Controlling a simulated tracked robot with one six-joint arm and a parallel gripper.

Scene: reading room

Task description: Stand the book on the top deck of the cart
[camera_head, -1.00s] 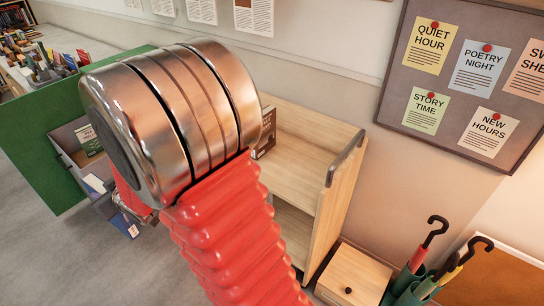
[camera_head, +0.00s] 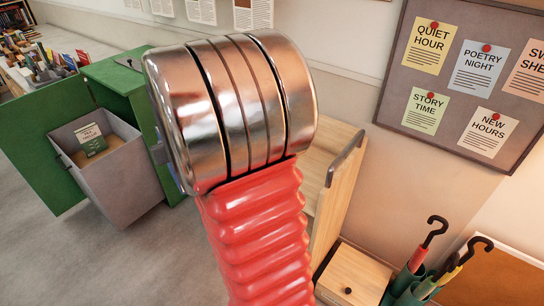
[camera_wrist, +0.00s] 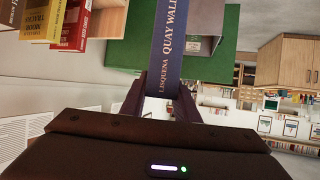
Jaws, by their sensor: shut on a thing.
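A blue book (camera_wrist: 168,42) with a pale-lettered spine is held between the fingers of my gripper (camera_wrist: 162,90) in the wrist view. My gripper is shut on it. In the head view a small blue sliver shows left of my arm; the rest of the book and the gripper are hidden behind the arm. The light wooden cart (camera_head: 338,190) stands behind and right of my arm in the head view. My arm covers most of its top deck. In the wrist view, yellow and red books (camera_wrist: 72,22) show at the upper left, by a wooden surface.
A green cabinet (camera_head: 118,90) with a grey pulled-out bin (camera_head: 130,185) stands at the left; a green book (camera_head: 92,140) lies in the bin. A small wooden box (camera_head: 352,275) and an umbrella stand (camera_head: 410,292) are at the lower right. A notice board (camera_head: 395,90) hangs on the wall.

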